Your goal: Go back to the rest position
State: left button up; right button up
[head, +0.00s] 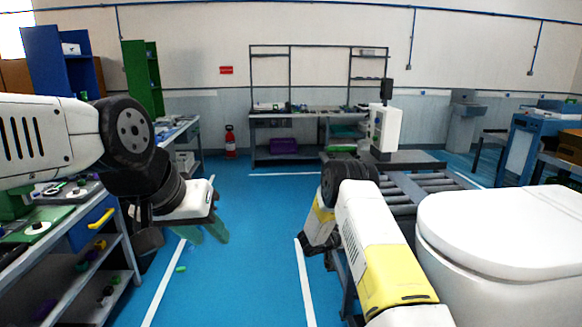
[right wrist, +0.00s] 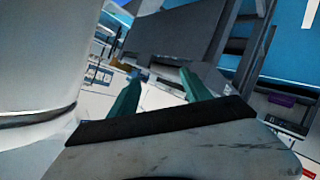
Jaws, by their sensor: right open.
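My left gripper (head: 208,231) hangs over the blue floor in the head view, beside the shelf bench at left. Its two green fingers point down and show a small gap, with nothing seen between them. My right arm reaches forward along the left side of the white toilet (head: 505,235). Its gripper is mostly hidden behind the wrist in the head view. In the right wrist view my right gripper (right wrist: 163,88) shows two green fingers spread apart, empty. A large white rounded surface fills the left of that view.
The left bench (head: 70,285) holds parts and bins close to my left arm. A roller conveyor (head: 410,186) with a white device (head: 384,130) stands ahead at right. A fire extinguisher (head: 230,142) and a workbench (head: 285,112) stand at the back. The middle floor (head: 255,220) is mostly clear.

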jog(key=w+a+r+t+y, duration=0.2)
jog(key=a+r+y, duration=0.1)
jog(key=r, duration=0.7)
jog(key=w+a+r+t+y, duration=0.1)
jog(key=a+r+t+y, duration=0.15)
jog(key=r, duration=0.75)
jog(key=s+a+r+n+y, duration=0.1)
jog(key=s+a+r+y, duration=0.2)
jog(key=s+r, duration=0.3)
jog(key=s+a+r+n+y, duration=0.1)
jog(key=s+a+r+y, duration=0.2)
jog(key=r, duration=0.5)
jog(key=s+a+r+n+g+y, duration=0.1)
jog(key=s+r+g, duration=0.1)
jog(key=s, duration=1.2)
jog(key=s+a+r+n+g+y, duration=0.1)
jog(key=s+r+g+y, duration=0.15)
jog(key=s, duration=1.15)
jog(key=s+d+f+g+h, duration=0.1)
jog(key=s+d+f+h, duration=0.1)
jog(key=s, duration=0.9)
jog(key=shift+s+d+f+g, duration=0.3)
jog(key=shift+d+f+g, duration=0.1)
jog(key=shift+d+f, duration=0.25)
